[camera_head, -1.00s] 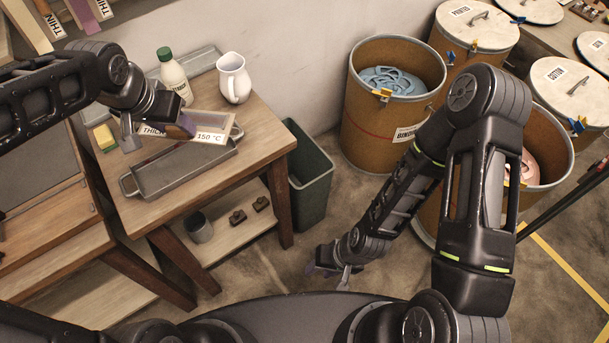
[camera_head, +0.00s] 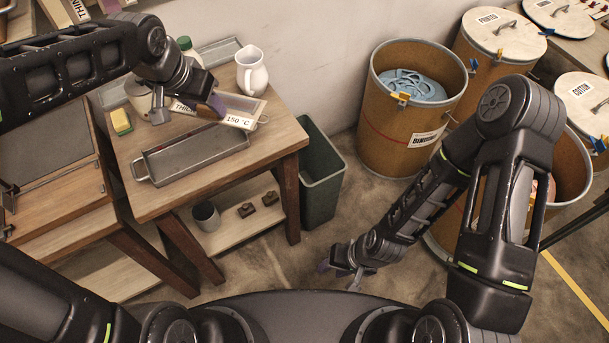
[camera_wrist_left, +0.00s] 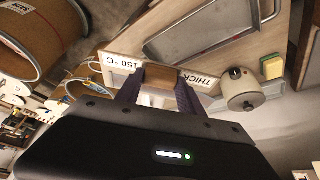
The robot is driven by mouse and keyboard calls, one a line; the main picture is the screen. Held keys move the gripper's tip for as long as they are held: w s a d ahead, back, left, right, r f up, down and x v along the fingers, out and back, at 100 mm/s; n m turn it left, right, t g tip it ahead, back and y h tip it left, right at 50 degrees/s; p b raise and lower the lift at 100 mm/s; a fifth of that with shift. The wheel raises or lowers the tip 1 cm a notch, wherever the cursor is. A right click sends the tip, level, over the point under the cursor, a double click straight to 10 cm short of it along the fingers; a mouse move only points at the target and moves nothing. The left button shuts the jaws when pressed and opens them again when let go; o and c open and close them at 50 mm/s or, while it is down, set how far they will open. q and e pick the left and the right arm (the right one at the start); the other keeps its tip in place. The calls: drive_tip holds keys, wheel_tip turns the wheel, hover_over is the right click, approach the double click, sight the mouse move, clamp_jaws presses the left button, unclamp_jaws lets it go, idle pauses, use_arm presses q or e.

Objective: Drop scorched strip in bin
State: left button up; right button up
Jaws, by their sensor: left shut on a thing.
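My left gripper (camera_head: 190,106) is over the table and shut on a pale strip (camera_head: 238,121) lettered "THICK" and "150 °C". In the left wrist view the strip's brown middle (camera_wrist_left: 163,80) lies between the fingers, with white lettered ends on either side. From these views I cannot tell how far it is above the table. A dark green bin (camera_head: 322,172) stands on the floor against the table's right side, open at the top. My right gripper (camera_head: 343,266) hangs low over the floor, in front of the bin; its fingers are too small to judge.
The wooden table (camera_head: 285,140) holds a grey metal tray (camera_head: 195,154), a white jug (camera_head: 251,70) and a yellow sponge (camera_head: 121,121). A cup (camera_head: 206,215) stands on its lower shelf. Open brown drums (camera_head: 395,130) stand right of the bin.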

use_arm(q)
drive_tip(key=w+f+n, duration=0.1)
drive_tip(key=f, duration=0.1)
drive_tip(key=f+n+y, duration=0.1)
drive_tip(key=f, duration=0.2)
drive_tip(key=w+f+n, duration=0.1)
drive_tip(key=f, duration=0.2)
drive_tip(key=shift+w+f, duration=0.15)
drive_tip(key=shift+w, duration=0.15)
